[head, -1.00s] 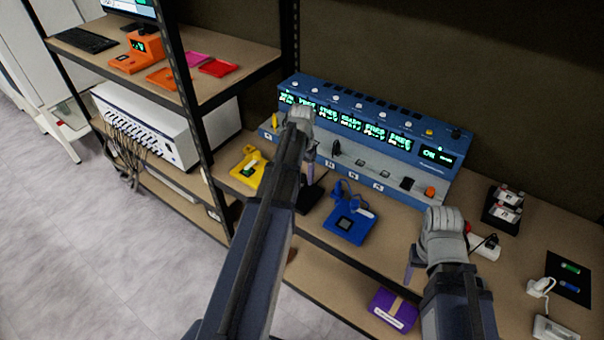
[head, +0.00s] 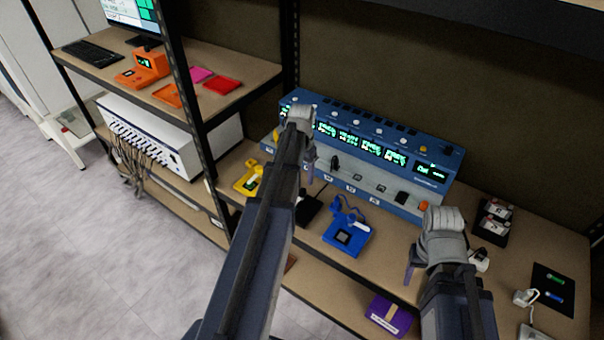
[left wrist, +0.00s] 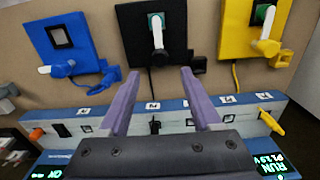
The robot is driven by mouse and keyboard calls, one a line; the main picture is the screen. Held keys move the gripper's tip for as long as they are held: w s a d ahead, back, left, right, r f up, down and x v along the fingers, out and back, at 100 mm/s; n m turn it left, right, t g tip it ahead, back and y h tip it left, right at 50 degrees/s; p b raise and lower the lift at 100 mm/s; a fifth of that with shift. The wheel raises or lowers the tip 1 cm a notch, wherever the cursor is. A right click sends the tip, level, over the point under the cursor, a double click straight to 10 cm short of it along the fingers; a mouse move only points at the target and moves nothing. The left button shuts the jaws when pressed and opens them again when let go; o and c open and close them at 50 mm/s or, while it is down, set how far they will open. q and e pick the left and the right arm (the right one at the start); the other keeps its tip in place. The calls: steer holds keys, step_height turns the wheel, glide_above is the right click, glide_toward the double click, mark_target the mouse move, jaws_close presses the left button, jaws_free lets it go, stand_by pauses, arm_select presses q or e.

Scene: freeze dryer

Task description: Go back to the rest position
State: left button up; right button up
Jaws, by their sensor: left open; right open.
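My left gripper (head: 309,165) is in front of the blue multi-channel instrument (head: 375,150) in the head view. In the left wrist view its two purple fingers (left wrist: 158,88) are spread apart with nothing between them, above the instrument's front ledge (left wrist: 235,110). My right gripper (head: 410,270) is over the bench's right part, near the front edge. Its jaws are partly hidden by its own body, and no held object shows.
A blue device (head: 345,238), a yellow device (head: 248,180) and a black device (left wrist: 152,30) lie before the instrument. A purple box (head: 388,316) is on the lower shelf. A black rack post (head: 190,110) stands left. A black holder (head: 494,216) sits at right.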

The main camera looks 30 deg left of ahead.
arm_select(q)
steer(key=shift+r, duration=0.25)
stand_by(0.3)
steer(key=s+d+m, duration=0.1)
steer(key=s+d, duration=0.4)
steer(key=d, duration=0.5)
steer(key=s+d+m, duration=0.1)
steer(key=s+d, duration=0.5)
steer(key=d, duration=0.4)
steer(key=s+d+y, duration=0.1)
steer(key=s+d, duration=0.4)
steer(key=d, duration=0.5)
steer(key=shift+s+d+m, duration=0.25)
steer(key=shift+s+m, duration=0.1)
steer(key=shift+m, duration=0.05)
steer(key=shift+r, duration=0.1)
